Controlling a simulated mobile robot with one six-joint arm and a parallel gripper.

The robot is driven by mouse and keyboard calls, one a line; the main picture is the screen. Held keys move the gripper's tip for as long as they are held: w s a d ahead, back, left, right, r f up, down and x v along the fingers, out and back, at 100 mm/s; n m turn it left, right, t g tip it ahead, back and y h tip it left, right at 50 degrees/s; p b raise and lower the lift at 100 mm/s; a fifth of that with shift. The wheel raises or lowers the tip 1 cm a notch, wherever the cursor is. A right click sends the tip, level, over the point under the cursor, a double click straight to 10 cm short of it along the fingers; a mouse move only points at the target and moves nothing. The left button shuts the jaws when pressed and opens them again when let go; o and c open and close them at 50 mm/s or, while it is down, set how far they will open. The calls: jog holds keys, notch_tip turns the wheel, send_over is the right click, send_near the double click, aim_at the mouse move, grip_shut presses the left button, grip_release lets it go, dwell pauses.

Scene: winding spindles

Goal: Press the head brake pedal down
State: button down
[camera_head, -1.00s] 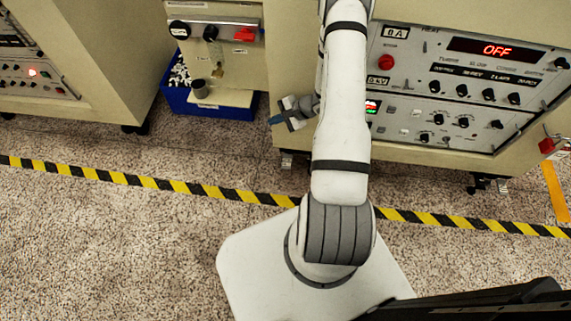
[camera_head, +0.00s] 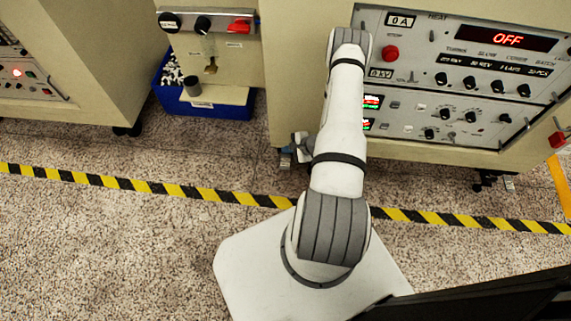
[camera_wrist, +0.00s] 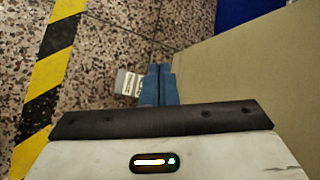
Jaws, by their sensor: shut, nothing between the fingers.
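My gripper (camera_wrist: 158,85) points down with its two blue fingers shut together and empty. In the head view my gripper (camera_head: 286,156) is low by the front left corner of the main cabinet, mostly hidden by my arm. A small pale plate (camera_wrist: 127,82) lies low over the floor just left of the fingers in the wrist view; it may be the head brake pedal. The fingers partly cover it, and I cannot tell whether they touch it. No pedal shows clearly in the head view.
The main cabinet (camera_head: 530,85) has a panel reading OFF. A blue bin (camera_head: 215,108) stands on the floor to its left. Yellow and black tape (camera_head: 170,189) crosses the floor. Another cabinet (camera_head: 95,60) stands at far left. The speckled floor between is clear.

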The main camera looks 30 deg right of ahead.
aim_at(284, 164)
notch_tip(284, 164, down, 9)
jog(key=b, duration=0.6)
jog(key=shift+r, duration=0.15)
dwell(1.6)
jog(key=shift+f+b, duration=0.4)
jog(key=shift+b, duration=0.1)
jog(key=shift+s+f+b, duration=0.1)
jog(key=shift+f+b, duration=0.9)
jog(key=shift+f, duration=0.25)
dwell(0.9)
jog(key=shift+r, duration=0.2)
jog(key=shift+r+p, duration=1.15)
jog(key=shift+r, duration=0.45)
